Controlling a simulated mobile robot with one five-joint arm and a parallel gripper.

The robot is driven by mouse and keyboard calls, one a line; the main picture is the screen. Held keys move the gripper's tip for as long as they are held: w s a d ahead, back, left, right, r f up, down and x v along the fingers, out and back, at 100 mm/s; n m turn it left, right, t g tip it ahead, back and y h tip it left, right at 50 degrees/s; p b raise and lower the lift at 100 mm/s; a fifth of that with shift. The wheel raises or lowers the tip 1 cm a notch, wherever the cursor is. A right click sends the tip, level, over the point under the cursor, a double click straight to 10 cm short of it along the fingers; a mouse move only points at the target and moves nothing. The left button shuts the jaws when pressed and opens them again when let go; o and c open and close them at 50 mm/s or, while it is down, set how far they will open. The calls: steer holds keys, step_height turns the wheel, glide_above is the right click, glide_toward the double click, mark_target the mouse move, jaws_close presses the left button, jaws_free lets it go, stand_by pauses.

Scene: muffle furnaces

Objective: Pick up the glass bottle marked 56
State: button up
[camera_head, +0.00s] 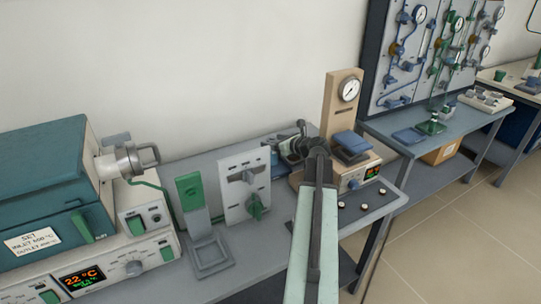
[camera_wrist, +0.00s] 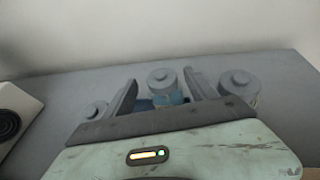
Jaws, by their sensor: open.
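The gripper is open, and I see no finger touching a bottle. No number is readable, so I cannot tell which bottle is marked 56. In the head view my gripper (camera_head: 292,146) is at the back of the bench, and my arm and gripper mostly hide the bottles.
A device with a dial gauge (camera_head: 349,90) stands right of my gripper. A white panel with a green knob (camera_head: 244,184) and a green stand (camera_head: 191,193) are left of it. A teal furnace (camera_head: 45,173) is at far left. The wall is close behind the bench (camera_wrist: 285,72).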

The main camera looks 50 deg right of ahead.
steer(key=b+x, duration=0.2)
steer(key=x, duration=0.3)
steer(key=shift+d+f, duration=0.2)
steer(key=shift+r, duration=0.1)
steer(key=shift+s+a, duration=0.1)
jaws_close()
